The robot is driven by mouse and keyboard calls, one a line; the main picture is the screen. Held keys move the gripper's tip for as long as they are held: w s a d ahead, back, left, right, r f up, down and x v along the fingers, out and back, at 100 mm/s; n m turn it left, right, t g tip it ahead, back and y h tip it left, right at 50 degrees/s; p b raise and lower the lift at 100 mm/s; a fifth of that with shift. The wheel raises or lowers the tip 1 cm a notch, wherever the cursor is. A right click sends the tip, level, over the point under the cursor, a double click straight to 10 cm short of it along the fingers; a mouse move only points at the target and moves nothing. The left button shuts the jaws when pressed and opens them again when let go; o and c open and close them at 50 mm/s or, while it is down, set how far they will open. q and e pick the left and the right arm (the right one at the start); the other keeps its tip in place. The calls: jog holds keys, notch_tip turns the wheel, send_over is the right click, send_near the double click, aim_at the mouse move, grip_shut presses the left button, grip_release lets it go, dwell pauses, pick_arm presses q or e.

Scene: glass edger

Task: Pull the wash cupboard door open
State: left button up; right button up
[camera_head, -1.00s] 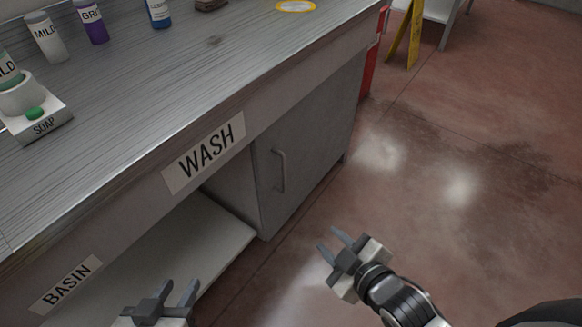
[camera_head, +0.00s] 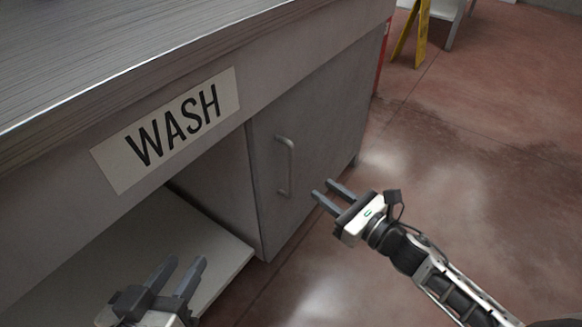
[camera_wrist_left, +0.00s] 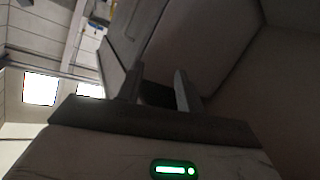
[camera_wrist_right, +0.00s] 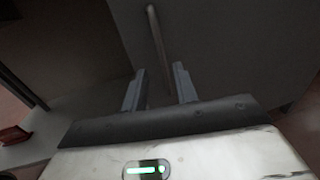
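The wash cupboard door (camera_head: 320,140) is a grey panel under the counter, right of the open bay, and it looks closed. Its vertical bar handle (camera_head: 286,165) is near the door's left edge. My right gripper (camera_head: 327,190) is open and empty, to the right of the handle and apart from it. In the right wrist view the handle (camera_wrist_right: 156,42) stands ahead of and between the open fingers (camera_wrist_right: 160,88). My left gripper (camera_head: 182,268) is open and empty at the lower left, in front of the open bay. Its parted fingers also show in the left wrist view (camera_wrist_left: 157,85).
The counter edge (camera_head: 150,65) with the WASH label (camera_head: 170,130) runs above the open bay and its shelf (camera_head: 205,262). A yellow floor sign (camera_head: 412,35) stands at the back. The reddish floor (camera_head: 470,190) right of the door is clear.

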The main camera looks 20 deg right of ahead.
aim_at(293, 168)
jog(key=b+x, duration=0.1)
jog(key=x, duration=1)
jog(key=shift+w+b, duration=0.1)
jog(key=shift+b, duration=0.3)
jog(key=shift+w, duration=0.1)
pick_arm(q)
jog(key=shift+w+d+r+n+t+h, duration=0.2)
jog(key=shift+d+r+n+t+h, duration=0.1)
jog(key=shift+r+t+h, duration=0.1)
pick_arm(e)
grip_shut()
